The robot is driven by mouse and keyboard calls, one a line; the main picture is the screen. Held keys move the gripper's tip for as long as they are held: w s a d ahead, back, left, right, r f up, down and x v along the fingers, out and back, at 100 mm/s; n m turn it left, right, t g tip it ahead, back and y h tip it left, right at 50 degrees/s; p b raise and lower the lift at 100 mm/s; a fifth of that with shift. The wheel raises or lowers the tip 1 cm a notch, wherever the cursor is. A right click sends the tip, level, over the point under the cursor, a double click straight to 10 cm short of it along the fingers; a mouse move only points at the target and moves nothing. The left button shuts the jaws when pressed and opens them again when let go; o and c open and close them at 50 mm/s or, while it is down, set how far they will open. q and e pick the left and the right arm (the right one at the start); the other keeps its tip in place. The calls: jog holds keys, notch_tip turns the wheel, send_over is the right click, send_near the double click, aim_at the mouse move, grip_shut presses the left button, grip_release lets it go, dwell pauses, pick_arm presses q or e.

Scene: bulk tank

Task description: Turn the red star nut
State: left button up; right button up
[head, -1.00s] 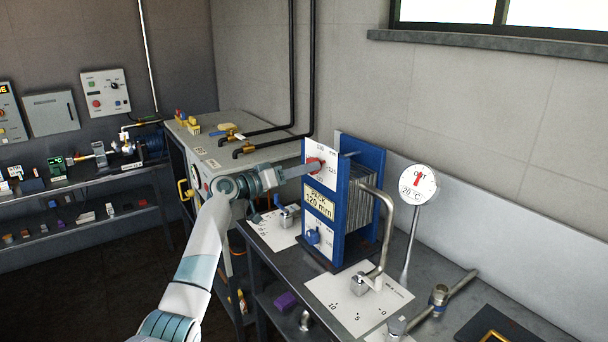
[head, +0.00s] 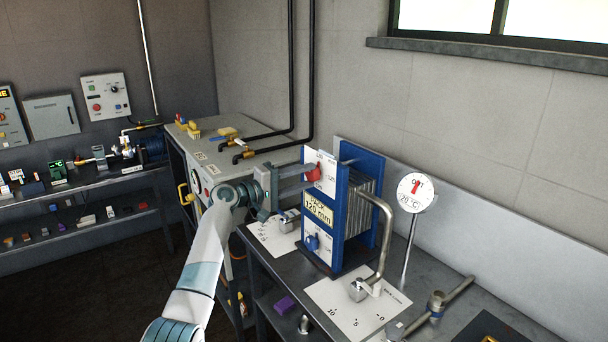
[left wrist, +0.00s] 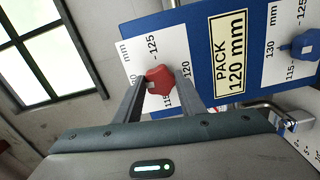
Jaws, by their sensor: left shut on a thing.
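The red star nut (head: 313,173) sits on the white scale plate at the upper front of the blue plate pack (head: 359,160). In the left wrist view the red nut (left wrist: 159,81) lies between my two fingers, with a small white mark on its face. My left gripper (head: 308,174) reaches in from the left and is shut on the red nut, one finger on each side. The plate beside it carries marks 120 and 125. A blue star nut (head: 312,242) sits on the lower plate; it also shows in the left wrist view (left wrist: 302,46). My right gripper is not in view.
A label (head: 318,209) on the pack reads PACK 120 mm. A bent metal pipe (head: 388,235) runs down the pack's right side. A dial (head: 416,193) reading 20 °C stands to the right. A grey cabinet (head: 215,150) stands behind my left arm.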

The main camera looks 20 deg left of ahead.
pick_arm(q)
jog(key=shift+n, duration=0.6)
jog(key=o, duration=1)
jog(key=shift+o, duration=0.2)
jog(key=shift+v, duration=0.8)
jog(key=b+v, duration=0.5)
jog(key=v, duration=1.1)
jog(key=shift+w+f, duration=0.1)
jog(key=shift+f, duration=0.05)
